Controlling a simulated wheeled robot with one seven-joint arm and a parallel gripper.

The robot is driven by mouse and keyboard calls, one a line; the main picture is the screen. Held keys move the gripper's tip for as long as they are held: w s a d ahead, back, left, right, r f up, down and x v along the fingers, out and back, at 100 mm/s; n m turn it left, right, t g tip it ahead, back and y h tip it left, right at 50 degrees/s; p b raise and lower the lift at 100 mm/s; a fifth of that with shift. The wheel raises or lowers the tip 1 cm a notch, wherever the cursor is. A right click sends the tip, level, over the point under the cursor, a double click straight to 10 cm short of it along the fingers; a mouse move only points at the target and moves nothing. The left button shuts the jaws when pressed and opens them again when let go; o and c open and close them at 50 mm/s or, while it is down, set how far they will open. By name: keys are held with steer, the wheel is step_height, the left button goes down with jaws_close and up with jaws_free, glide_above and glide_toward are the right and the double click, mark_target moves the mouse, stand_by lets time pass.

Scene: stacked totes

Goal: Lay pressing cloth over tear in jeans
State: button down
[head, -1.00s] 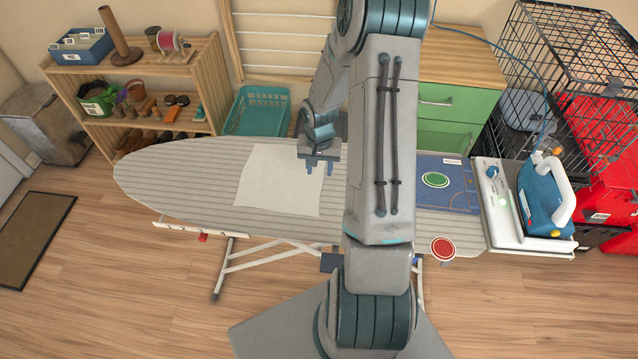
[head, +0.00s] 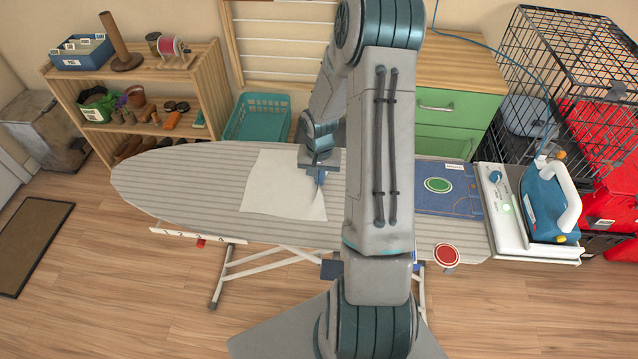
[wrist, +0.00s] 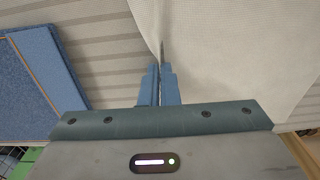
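The white pressing cloth (head: 280,190) lies on the striped ironing board (head: 170,180), left of my arm. My gripper (head: 319,182) is at the cloth's right edge, with its blue fingers close together. In the wrist view, the fingers (wrist: 159,85) are shut on a raised fold of the cloth (wrist: 230,50). The folded blue jeans (head: 462,202) lie at the board's right part, with a green disc on them. A corner of the jeans (wrist: 40,70) shows at the left of the wrist view. I cannot make out the tear; my arm hides part of the board.
A blue iron (head: 548,205) stands on a white rest (head: 500,225) right of the jeans. A red disc (head: 446,255) is at the board's front edge. A wire crate (head: 560,80), green drawers (head: 445,120), a teal basket (head: 257,118) and a shelf (head: 150,85) stand behind.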

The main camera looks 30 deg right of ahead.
steer(key=shift+s+r+p, duration=0.1)
steer(key=shift+r+p, duration=0.8)
steer(key=shift+r, duration=0.6)
steer(key=shift+s+d+r+p, duration=0.1)
steer(key=shift+d+r+p, duration=0.25)
steer(key=shift+r+p, duration=0.2)
steer(key=s+d+r+p, duration=0.4)
steer(key=d+r, duration=0.4)
steer(key=r, duration=0.4)
steer(key=s+d+r+p, duration=0.35)
steer(key=d+r, duration=0.55)
steer(key=r, duration=0.4)
steer(key=s+d+f+b, duration=0.6)
steer(key=d+f+b, duration=0.1)
steer(key=d+f, duration=0.2)
steer(key=s+d+f+b, duration=0.6)
steer(key=s+d+f, duration=0.1)
steer(key=d+f, duration=0.2)
steer(key=shift+d+b, duration=0.15)
steer(key=shift+b, duration=0.2)
steer(key=shift+s+d+f+b, duration=0.4)
steer(key=shift+d+f+b, duration=0.3)
steer(key=shift+f, duration=0.45)
steer(key=shift+s+d+f+b, duration=0.5)
steer(key=shift+f+b, duration=0.35)
steer(key=shift+f, duration=0.3)
steer(key=shift+s+d+f+b, duration=0.35)
steer(key=shift+d+f+b, duration=0.4)
steer(key=shift+f, duration=0.4)
